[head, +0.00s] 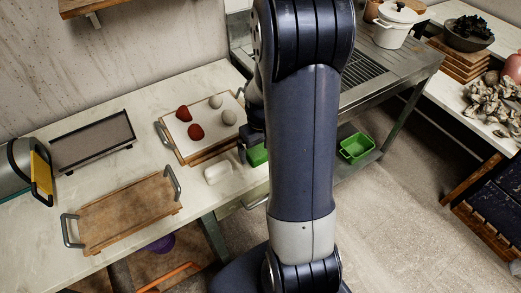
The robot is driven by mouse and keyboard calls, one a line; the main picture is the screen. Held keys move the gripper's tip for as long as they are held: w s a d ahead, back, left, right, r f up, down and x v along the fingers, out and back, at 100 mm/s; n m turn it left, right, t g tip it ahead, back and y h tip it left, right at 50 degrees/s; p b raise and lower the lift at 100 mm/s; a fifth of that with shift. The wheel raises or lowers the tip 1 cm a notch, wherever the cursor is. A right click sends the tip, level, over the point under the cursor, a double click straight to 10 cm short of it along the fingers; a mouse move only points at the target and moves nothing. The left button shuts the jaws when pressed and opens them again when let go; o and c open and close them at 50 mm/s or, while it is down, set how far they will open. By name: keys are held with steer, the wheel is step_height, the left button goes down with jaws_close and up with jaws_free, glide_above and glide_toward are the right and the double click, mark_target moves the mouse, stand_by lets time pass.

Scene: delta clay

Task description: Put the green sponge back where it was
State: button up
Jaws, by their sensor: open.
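The green sponge (258,156) shows as a small green block at the right end of the pale counter, close to its front edge. My arm hides its right part. My gripper (250,147) is open, with its dark fingers right at the sponge. Much of the gripper is behind my arm, and I cannot tell whether the fingers touch the sponge.
A white block (218,173) lies left of the sponge. Behind it, a handled tray (180,150) holds red and grey lumps. An empty wooden tray (125,213) and a dark-framed rack (93,143) stand farther left. A green bin (356,148) sits on a low shelf.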

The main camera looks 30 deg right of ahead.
mark_target(260, 151)
step_height(260, 151, up, 11)
steer(key=shift+f, duration=0.2)
stand_by(0.3)
